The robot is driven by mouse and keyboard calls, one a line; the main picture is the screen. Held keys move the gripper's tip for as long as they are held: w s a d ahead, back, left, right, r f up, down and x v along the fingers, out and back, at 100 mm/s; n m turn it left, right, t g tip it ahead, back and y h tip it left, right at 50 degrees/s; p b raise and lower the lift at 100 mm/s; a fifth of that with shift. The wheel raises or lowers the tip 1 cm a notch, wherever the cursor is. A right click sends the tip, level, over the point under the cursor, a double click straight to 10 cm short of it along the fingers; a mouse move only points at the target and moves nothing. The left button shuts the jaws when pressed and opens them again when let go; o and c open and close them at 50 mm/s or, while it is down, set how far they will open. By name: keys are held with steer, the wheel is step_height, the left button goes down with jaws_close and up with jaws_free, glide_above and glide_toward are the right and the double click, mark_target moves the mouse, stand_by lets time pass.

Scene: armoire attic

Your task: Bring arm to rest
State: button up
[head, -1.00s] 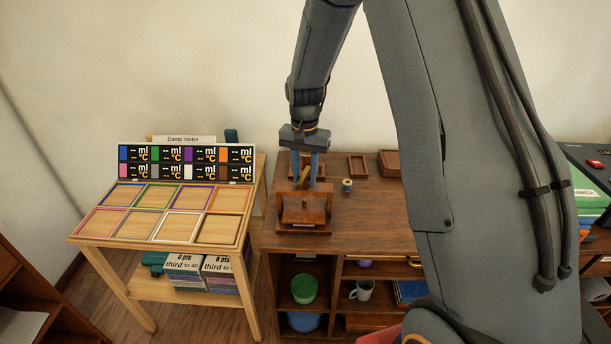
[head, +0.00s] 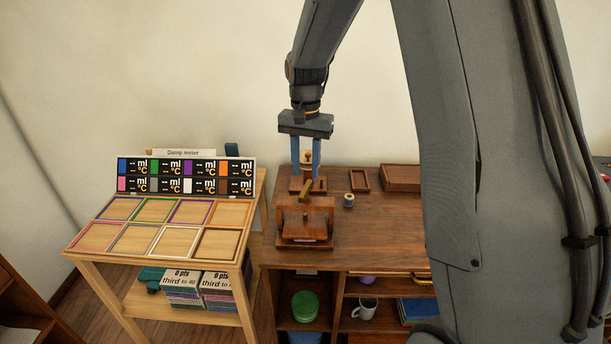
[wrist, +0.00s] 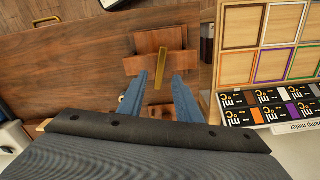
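My gripper (head: 305,168) points down above the back of the brown wooden desk (head: 385,225), just behind a small wooden press (head: 304,222). Its two blue fingers are spread apart. In the wrist view the gripper (wrist: 165,82) is also open, with nothing seen clamped between its fingers. The press (wrist: 150,40) with its brass bar (wrist: 160,66) lies beyond the fingertips there. A small brass-topped piece shows between the fingers in the head view; I cannot tell whether it touches them.
A light wood stand (head: 95,255) with coloured frames and a damp meter display (head: 186,177) is at the left. A small spool (head: 349,200) and open wooden trays (head: 402,177) are on the desk. Shelves below hold a green pot (head: 305,306) and a mug (head: 364,309).

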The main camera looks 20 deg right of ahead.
steer(key=s+f+n+t, duration=0.1)
steer(key=s+n, duration=0.5)
steer(key=s, duration=1.8)
steer(key=shift+f+n, duration=0.3)
steer(key=shift+f, duration=0.1)
steer(key=shift+d, duration=0.1)
